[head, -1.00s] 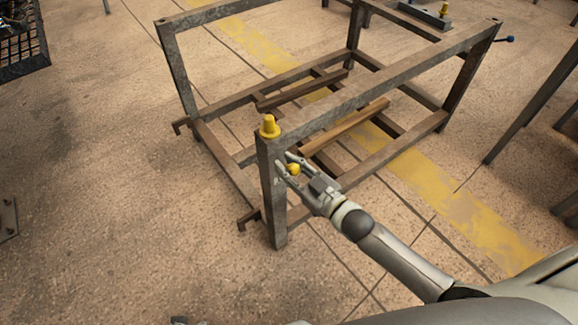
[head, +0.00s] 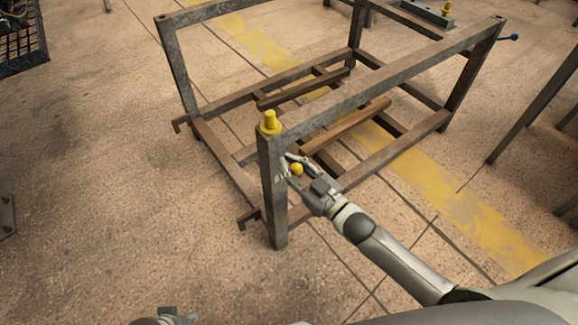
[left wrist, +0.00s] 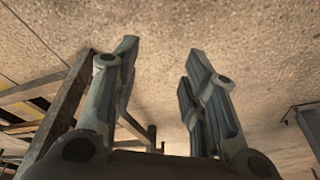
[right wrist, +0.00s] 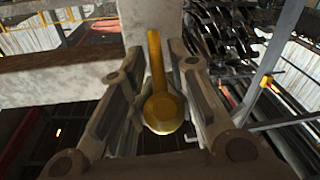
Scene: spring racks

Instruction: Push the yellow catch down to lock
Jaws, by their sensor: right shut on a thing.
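The yellow catch is a short rod with a round knob (right wrist: 164,112), standing out from the rack's near corner post. In the head view the knob (head: 296,169) shows between the fingers of my right gripper (head: 290,166), beside the post just below the top rail. In the right wrist view my right gripper (right wrist: 163,95) has a finger on each side of the catch and is shut on it. The rod points up from the knob there. My left gripper (left wrist: 158,90) is open and empty in its wrist view, with floor behind it.
The grey metal rack (head: 375,84) stands on the floor, with a yellow cap (head: 270,122) on its near corner. Hooks (head: 247,219) stick out low at its left side. A dark crate (head: 22,40) is at upper left.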

